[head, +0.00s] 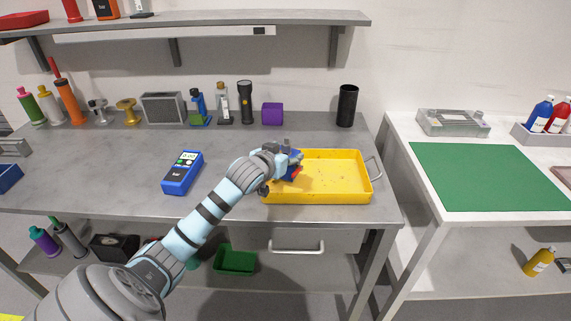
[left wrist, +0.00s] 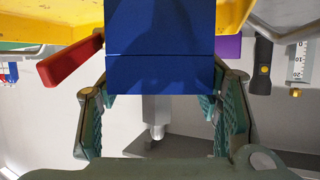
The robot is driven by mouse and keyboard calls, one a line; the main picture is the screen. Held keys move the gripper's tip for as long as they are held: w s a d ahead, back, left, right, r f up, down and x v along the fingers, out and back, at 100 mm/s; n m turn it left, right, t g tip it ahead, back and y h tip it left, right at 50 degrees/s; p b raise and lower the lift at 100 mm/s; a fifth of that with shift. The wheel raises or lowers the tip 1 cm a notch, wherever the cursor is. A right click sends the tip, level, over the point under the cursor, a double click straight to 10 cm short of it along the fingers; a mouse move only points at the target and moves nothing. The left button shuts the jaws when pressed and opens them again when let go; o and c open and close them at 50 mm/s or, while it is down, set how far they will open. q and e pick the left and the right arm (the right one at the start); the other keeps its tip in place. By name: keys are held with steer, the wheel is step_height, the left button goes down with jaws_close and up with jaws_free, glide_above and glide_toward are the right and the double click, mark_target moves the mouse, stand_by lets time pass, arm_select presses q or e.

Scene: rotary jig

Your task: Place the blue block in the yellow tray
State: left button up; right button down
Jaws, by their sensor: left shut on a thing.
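The yellow tray (head: 335,198) lies on the grey bench near its front right. My left gripper (head: 290,165) is over the tray's left part, its fingers partly hidden by my own wrist. It is shut on the blue block (head: 297,156). In the left wrist view the blue block (left wrist: 160,65) fills the space between the two green-padded fingers. The tray's yellow edge (left wrist: 35,20) shows behind it there. A red bar (left wrist: 70,62) shows beside the block. Whether the block touches the tray floor cannot be told. My right gripper is not in view.
A blue meter (head: 182,172) lies left of the tray. A purple box (head: 272,114), a flashlight (head: 245,100) and a black cup (head: 347,106) stand along the back. The tray's right part is empty. A table with a green mat (head: 490,177) stands to the right.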

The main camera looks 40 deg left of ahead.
arm_select(q)
step_height(320, 180, down, 2)
steer(key=shift+f, duration=0.1)
steer(key=o, duration=1.6)
steer(key=shift+c, duration=0.2)
steer(key=p+v, duration=0.3)
steer(key=v, duration=0.9)
steer(key=shift+a, duration=0.1)
